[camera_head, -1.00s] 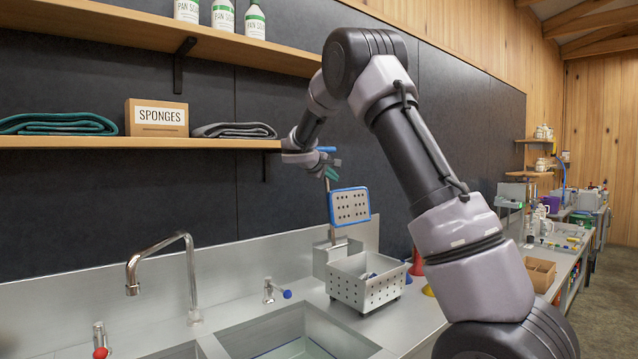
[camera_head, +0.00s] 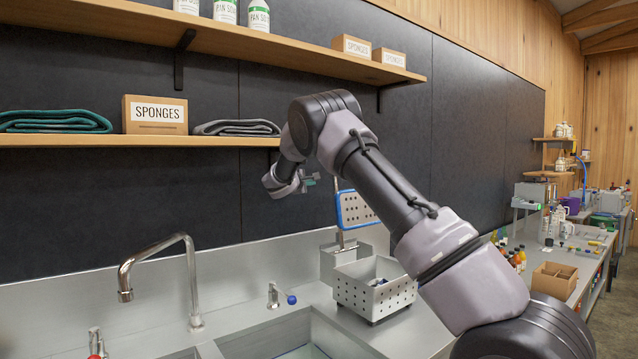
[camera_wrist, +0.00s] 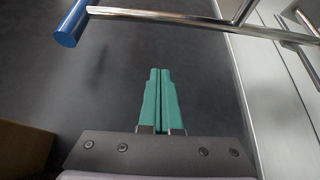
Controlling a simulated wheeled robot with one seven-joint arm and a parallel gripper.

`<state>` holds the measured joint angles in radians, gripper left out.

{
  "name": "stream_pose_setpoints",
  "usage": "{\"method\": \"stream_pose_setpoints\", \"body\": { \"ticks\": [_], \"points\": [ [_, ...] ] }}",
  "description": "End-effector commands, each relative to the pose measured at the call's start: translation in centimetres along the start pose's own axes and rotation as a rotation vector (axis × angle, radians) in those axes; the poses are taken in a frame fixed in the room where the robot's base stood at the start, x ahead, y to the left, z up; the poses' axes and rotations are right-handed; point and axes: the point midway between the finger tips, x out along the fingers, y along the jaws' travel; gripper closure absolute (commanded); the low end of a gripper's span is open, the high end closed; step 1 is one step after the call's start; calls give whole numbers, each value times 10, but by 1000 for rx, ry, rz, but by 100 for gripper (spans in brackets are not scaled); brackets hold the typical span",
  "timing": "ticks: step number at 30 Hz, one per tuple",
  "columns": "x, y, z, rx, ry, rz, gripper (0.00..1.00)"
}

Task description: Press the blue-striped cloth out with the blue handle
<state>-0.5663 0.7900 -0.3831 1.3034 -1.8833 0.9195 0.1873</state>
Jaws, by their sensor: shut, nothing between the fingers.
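The press (camera_head: 340,255) stands behind the sink, with a raised perforated plate (camera_head: 357,208) rimmed in blue above a perforated metal basket (camera_head: 370,299). Dark blue and pale material (camera_head: 377,279) shows in the basket; I cannot make out stripes. The blue handle (camera_wrist: 72,22) is at the upper left of the wrist view, on the end of a metal bar; my arm hides it in the head view. My gripper (camera_head: 310,182) is shut and empty, left of the press's upright. Its green fingers (camera_wrist: 158,72) point toward the bar, apart from the handle.
A shelf (camera_head: 130,141) with a sponge box (camera_head: 155,115) and folded cloths is close left of my gripper. A faucet (camera_head: 190,270) and a small blue-knobbed tap (camera_head: 280,297) stand by the sink (camera_head: 300,335). The dark wall is behind.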

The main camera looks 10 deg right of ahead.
Motion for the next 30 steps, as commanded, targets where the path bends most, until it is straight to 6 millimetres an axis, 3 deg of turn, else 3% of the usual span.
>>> {"method": "stream_pose_setpoints", "body": {
  "ticks": [6, 17, 30],
  "points": [
    [42, -1, 2, 2, -4, -1, 100],
    [90, -1, 2, 2, -2, -1, 100],
    [74, 0, 37, 2, -2, -2, 100]
  ]
}}
